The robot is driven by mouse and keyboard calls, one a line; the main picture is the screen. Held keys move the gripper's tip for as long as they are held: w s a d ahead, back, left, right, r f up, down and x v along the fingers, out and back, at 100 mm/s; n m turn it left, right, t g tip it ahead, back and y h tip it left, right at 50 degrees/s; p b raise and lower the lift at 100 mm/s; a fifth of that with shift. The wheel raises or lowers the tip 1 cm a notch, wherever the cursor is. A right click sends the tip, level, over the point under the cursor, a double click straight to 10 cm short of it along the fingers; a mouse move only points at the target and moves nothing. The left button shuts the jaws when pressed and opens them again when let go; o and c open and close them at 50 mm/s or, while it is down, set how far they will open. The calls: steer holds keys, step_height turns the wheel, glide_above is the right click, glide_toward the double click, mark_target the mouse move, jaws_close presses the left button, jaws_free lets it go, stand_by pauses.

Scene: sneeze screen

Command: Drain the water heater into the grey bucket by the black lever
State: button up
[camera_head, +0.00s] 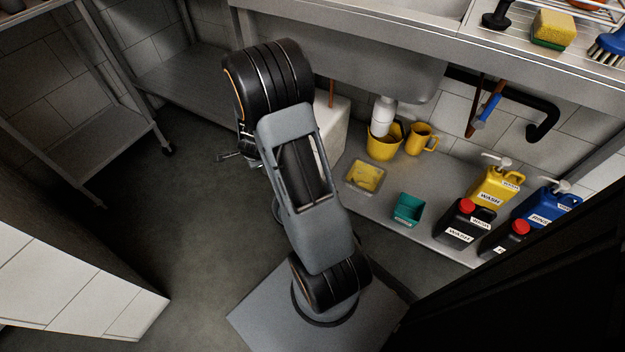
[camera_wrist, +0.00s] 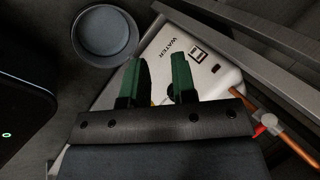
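The white water heater (camera_wrist: 205,70), marked WATER, fills the middle of the wrist view. In the head view a white box (camera_head: 331,130), likely the same heater, shows beside my arm under the sink. The round grey bucket (camera_wrist: 104,36) stands on the floor at the upper left of the wrist view. My gripper (camera_wrist: 158,62) has two green fingers spread apart over the heater. A small brass-coloured bit shows low between the fingers; nothing is clearly held. The head view hides the gripper behind my arm.
A metal rail (camera_wrist: 235,55) borders the heater. Yellow pails (camera_head: 383,142) and bottles (camera_head: 465,220) stand on the lower shelf (camera_head: 370,205). Floor at left is clear.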

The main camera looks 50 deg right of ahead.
steer(key=s+d+f+m+g+h+p, duration=0.1)
steer(key=s+d+f+m+g+h, duration=0.1)
steer(key=s+d+f+m, duration=0.35)
steer(key=s+d+f+m+g+h, duration=0.2)
steer(key=s+d+f+m+h, duration=0.1)
steer(key=d+f+m, duration=0.55)
steer(key=w+d+f+n+b, duration=0.1)
steer(key=d+f+b, duration=0.4)
steer(key=f, duration=0.8)
steer(key=shift+d, duration=0.6)
steer(key=shift+c, duration=0.3)
steer(key=shift+n, duration=0.3)
jaws_close()
